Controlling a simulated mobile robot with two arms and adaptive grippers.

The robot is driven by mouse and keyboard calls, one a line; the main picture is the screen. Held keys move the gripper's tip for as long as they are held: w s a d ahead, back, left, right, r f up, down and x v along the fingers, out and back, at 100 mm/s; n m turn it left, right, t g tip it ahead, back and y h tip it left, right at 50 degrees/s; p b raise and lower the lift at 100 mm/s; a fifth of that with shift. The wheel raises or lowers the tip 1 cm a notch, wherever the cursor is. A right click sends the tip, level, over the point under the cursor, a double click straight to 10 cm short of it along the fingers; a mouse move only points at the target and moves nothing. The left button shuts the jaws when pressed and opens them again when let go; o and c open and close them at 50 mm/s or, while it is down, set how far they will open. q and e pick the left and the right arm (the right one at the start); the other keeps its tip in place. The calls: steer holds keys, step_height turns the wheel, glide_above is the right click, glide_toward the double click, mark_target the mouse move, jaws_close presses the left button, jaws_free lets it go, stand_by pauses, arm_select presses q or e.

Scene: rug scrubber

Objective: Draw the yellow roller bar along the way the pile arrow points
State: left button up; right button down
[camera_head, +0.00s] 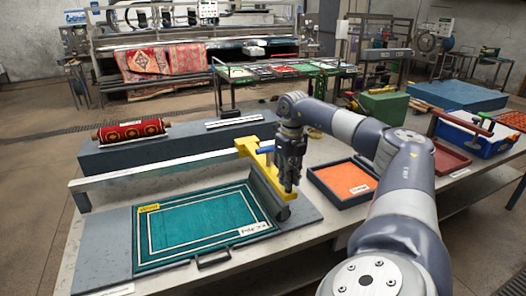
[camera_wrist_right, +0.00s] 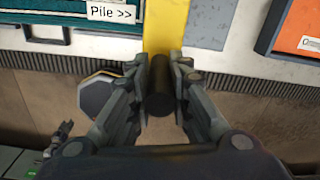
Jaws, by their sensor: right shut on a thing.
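The yellow roller bar (camera_head: 258,160) stands at the right end of the teal rug (camera_head: 195,224), with its grey roller (camera_head: 268,190) along the board there. In the right wrist view the yellow bar (camera_wrist_right: 173,27) runs away from me. My right gripper (camera_head: 290,188) is shut on the bar's dark round handle (camera_wrist_right: 160,85), which shows between the fingers (camera_wrist_right: 160,92). The pile label (camera_head: 256,228) lies at the rug's near right corner; in the wrist view this label (camera_wrist_right: 112,12) reads "Pile >>", its arrow pointing right. My left gripper is not in view.
A tray with an orange mat (camera_head: 342,178) lies just right of the bar. A pale rail (camera_head: 150,172) runs behind the rug. A rolled red rug (camera_head: 130,131) rests on a grey block further back. A handle (camera_head: 213,259) sticks out at the board's near edge.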

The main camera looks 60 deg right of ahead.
steer(key=shift+s+d, duration=0.65)
steer(key=shift+d, duration=0.3)
steer(key=shift+s+d, duration=0.6)
steer(key=shift+d, duration=0.3)
steer(key=c, duration=1.5)
jaws_free()
steer(key=shift+d, duration=0.1)
steer(key=shift+o, duration=0.3)
steer(key=shift+s+d+f, duration=0.1)
steer(key=shift+s+d, duration=0.05)
step_height(320, 180, up, 12)
